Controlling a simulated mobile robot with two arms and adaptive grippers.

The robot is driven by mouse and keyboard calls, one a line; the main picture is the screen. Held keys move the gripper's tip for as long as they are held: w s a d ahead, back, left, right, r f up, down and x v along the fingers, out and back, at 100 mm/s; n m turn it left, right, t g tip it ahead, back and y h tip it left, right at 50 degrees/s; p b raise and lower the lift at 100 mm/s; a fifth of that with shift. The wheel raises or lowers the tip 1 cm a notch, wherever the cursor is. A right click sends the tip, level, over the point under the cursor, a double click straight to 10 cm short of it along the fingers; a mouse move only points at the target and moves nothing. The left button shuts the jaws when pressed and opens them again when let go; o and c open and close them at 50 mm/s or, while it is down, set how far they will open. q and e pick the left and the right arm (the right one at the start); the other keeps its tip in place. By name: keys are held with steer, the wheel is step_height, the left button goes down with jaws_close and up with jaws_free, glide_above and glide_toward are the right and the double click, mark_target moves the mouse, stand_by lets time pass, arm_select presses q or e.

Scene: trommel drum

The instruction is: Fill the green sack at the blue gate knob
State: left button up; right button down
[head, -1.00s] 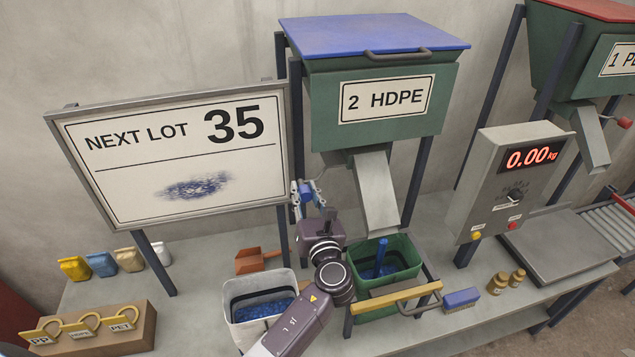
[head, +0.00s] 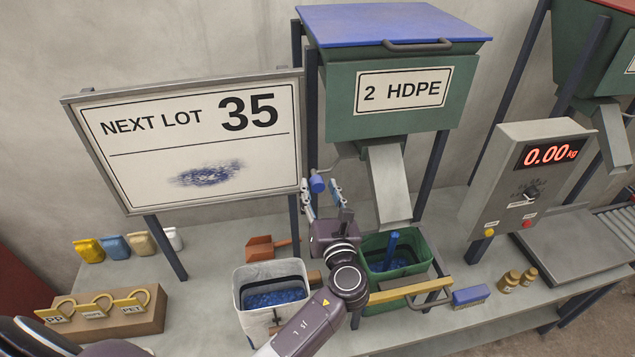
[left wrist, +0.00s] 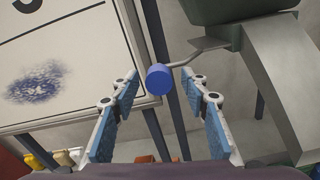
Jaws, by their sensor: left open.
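The blue gate knob (head: 317,184) sits on a bent metal rod beside the chute (head: 390,185) of the green "2 HDPE" hopper. My left gripper (head: 322,197) is open just short of the knob. In the left wrist view the knob (left wrist: 159,79) shows between and just beyond the two blue-padded fingertips (left wrist: 158,85), apart from both. The green sack (head: 425,262) stands open below the chute mouth. My right gripper is not in view.
A white bin (head: 240,285) with blue flakes stands left of the green sack. A wooden bar (head: 410,291) crosses the sack's front. The scale display (head: 550,153) reads 0.00 kg. A "NEXT LOT 35" sign (head: 190,140) stands left of my gripper.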

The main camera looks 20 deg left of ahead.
arm_select(q)
steer(key=v, duration=0.9)
stand_by(7.1)
